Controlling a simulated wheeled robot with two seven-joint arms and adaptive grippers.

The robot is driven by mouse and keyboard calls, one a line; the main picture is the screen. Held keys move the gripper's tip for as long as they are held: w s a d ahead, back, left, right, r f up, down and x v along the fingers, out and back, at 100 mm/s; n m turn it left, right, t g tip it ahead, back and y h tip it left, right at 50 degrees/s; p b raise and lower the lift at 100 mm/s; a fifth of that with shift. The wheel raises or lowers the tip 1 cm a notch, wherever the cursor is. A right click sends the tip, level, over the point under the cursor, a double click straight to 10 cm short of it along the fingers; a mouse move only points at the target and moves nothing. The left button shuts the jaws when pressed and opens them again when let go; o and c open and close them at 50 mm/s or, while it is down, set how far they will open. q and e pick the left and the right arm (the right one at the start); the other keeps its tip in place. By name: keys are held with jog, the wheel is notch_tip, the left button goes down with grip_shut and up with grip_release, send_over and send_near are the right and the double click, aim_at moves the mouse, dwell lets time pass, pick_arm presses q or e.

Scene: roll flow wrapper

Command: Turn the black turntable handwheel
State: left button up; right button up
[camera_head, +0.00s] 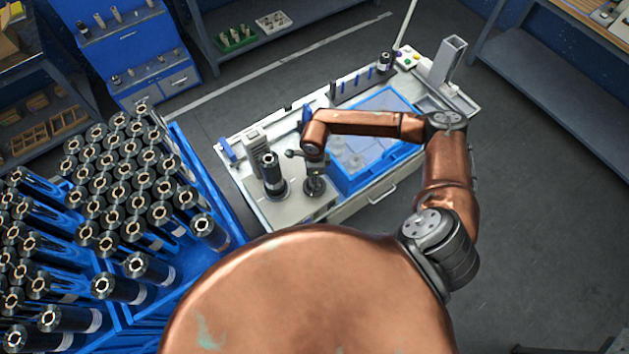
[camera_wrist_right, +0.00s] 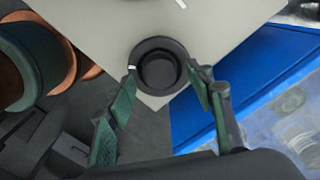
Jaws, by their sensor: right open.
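The black turntable handwheel (camera_wrist_right: 158,70) is a round knob with a dark recessed middle and a small white mark on its left rim. It sits near the corner of a pale machine top in the right wrist view. My right gripper (camera_wrist_right: 161,80) is open, with one green-padded finger on each side of the knob; I cannot tell whether they touch it. In the head view my right gripper (camera_head: 314,187) points down at the machine's front and hides the handwheel. A black roll (camera_head: 271,174) stands upright on the machine to its left. My left gripper is not in view.
A blue-framed clear cover (camera_head: 352,182) lies right of the gripper on the machine (camera_head: 245,195). A blue rack with many black rolls (camera_head: 130,180) stands at the left. Grey floor (camera_head: 540,220) is open at the right.

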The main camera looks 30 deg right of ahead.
notch_tip(320, 180, up, 11)
jog(key=shift+f, duration=0.2)
dwell(0.5)
